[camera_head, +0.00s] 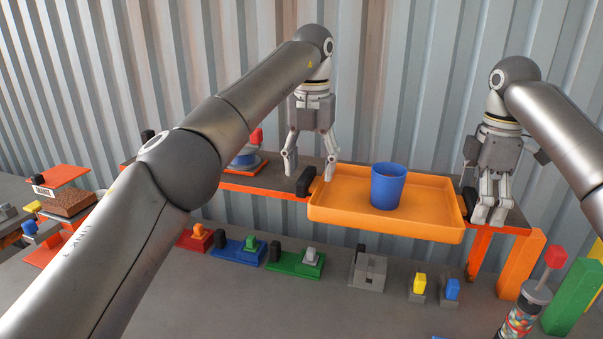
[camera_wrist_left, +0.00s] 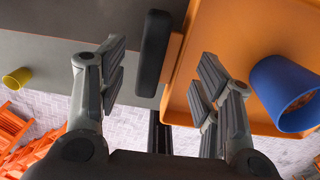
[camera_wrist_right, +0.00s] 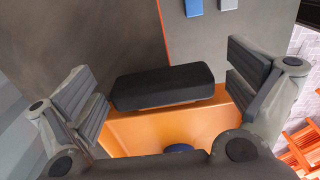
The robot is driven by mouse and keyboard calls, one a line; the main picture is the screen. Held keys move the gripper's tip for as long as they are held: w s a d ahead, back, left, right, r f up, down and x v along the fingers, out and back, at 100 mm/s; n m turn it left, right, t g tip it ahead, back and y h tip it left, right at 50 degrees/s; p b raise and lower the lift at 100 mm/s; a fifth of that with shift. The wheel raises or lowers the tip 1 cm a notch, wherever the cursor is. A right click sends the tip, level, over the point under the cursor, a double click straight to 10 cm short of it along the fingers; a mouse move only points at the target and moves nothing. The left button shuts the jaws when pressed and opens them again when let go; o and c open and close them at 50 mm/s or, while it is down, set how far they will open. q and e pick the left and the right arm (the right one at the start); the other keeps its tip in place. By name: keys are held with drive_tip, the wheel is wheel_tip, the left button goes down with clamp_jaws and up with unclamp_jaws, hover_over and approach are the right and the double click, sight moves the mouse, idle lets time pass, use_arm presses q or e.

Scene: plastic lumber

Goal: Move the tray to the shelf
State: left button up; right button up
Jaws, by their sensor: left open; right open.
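The orange tray (camera_head: 420,227) has a black handle at each end and carries a blue cup (camera_head: 388,186). It is level with the raised grey shelf (camera_head: 285,166) at the wall; whether it rests fully on it I cannot tell. My left gripper (camera_head: 309,170) is open above the left handle (camera_head: 305,182); in the left wrist view that handle (camera_wrist_left: 153,52) lies between the spread fingers, apart from them. My right gripper (camera_head: 489,214) is open by the right handle (camera_head: 469,200); in the right wrist view this handle (camera_wrist_right: 163,87) lies between the fingers, with no clear contact.
Several coloured blocks on bases, such as a green one (camera_head: 295,264), stand on the grey table below. A jar of coloured pieces (camera_head: 518,318) is at front right. A brown block (camera_head: 68,203) is at left. The corrugated wall (camera_head: 400,80) stands close behind the shelf.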

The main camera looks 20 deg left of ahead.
use_arm(q)
drive_tip(key=shift+r, duration=1.85)
drive_tip(key=shift+r, duration=0.2)
